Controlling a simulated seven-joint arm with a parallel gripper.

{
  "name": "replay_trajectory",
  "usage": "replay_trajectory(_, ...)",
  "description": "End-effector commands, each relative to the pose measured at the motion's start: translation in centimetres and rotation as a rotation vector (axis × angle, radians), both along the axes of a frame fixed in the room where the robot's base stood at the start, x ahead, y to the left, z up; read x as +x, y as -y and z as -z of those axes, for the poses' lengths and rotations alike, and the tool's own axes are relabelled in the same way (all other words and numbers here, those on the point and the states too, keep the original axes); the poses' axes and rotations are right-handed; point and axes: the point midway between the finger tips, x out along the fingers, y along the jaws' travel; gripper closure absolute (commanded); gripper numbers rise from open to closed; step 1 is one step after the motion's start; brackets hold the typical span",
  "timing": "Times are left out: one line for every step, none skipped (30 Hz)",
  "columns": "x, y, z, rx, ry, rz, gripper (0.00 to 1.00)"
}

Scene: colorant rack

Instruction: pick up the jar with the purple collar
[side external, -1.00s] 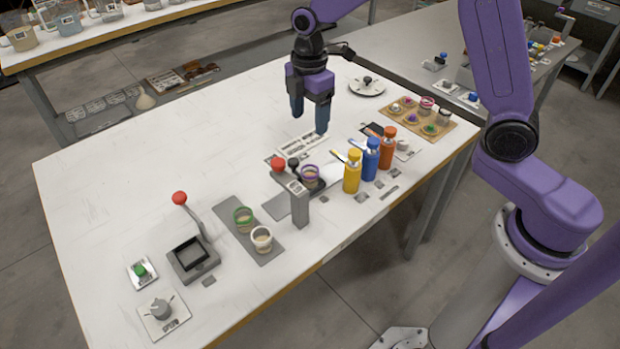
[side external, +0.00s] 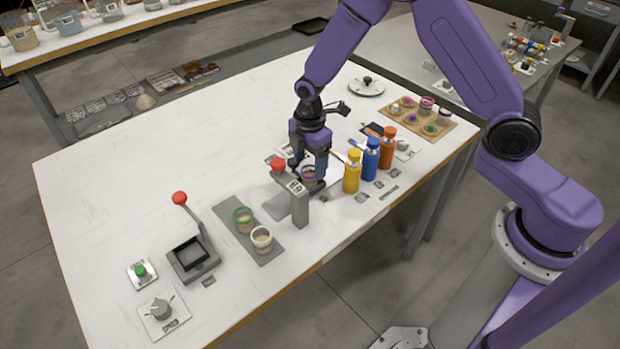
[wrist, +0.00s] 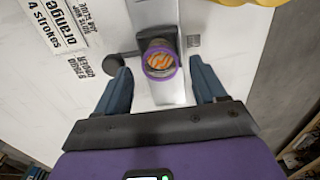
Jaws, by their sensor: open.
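The jar with the purple collar (wrist: 161,62) shows in the wrist view from above, with orange streaks on pale contents inside its collar. In the side external view the jar (side external: 308,174) is partly hidden by my gripper and sits on the dark stand with the red-knobbed lever. My gripper (wrist: 163,82) is open, with one blue finger on each side of the line to the jar. The jar lies ahead of the fingertips in the wrist view, not between closed fingers. In the side external view my gripper (side external: 309,166) is low, right at the jar; contact cannot be told.
A grey post (side external: 300,208) stands close in front of the jar. Yellow (side external: 352,172), blue (side external: 371,160) and orange (side external: 387,150) bottles stand close to the right. Jars with green (side external: 243,219) and white (side external: 262,239) collars sit on a grey mat. The table's back left is clear.

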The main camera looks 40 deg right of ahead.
Motion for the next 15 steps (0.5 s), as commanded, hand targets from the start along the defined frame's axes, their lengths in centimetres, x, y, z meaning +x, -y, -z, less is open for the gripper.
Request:
replay_trajectory(-0.1, 0.1, 0.9, -0.002, -0.004, 0.000, 0.30)
replay_trajectory(-0.1, 0.1, 1.3, -0.002, -0.004, 0.000, 0.30)
replay_trajectory(-0.1, 0.1, 1.9, -0.001, -0.003, -0.001, 0.30)
replay_trajectory(-0.1, 0.0, 2.2, -0.001, -0.003, -0.001, 0.30)
replay_trajectory(-0.1, 0.0, 2.6, -0.001, -0.003, -0.001, 0.30)
replay_trajectory(0.0, 0.0, 2.9, 0.000, -0.001, -0.001, 0.30)
replay_trajectory(0.0, 0.0, 3.2, 0.000, -0.001, 0.000, 0.30)
replay_trajectory(-0.1, 0.0, 3.4, 0.000, -0.001, 0.000, 0.30)
replay_trajectory(-0.1, 0.0, 3.6, 0.001, -0.001, 0.000, 0.30)
replay_trajectory(0.0, 0.0, 3.7, 0.001, 0.000, 0.000, 0.30)
replay_trajectory(0.0, 0.0, 3.7, 0.001, 0.001, 0.000, 0.30)
replay_trajectory(0.0, 0.0, 3.7, 0.002, 0.001, 0.000, 0.30)
replay_trajectory(0.0, 0.0, 3.7, 0.002, 0.002, 0.000, 0.30)
replay_trajectory(0.0, 0.0, 3.7, 0.002, 0.002, 0.000, 0.30)
replay_trajectory(0.0, 0.0, 3.7, 0.002, 0.002, 0.000, 0.30)
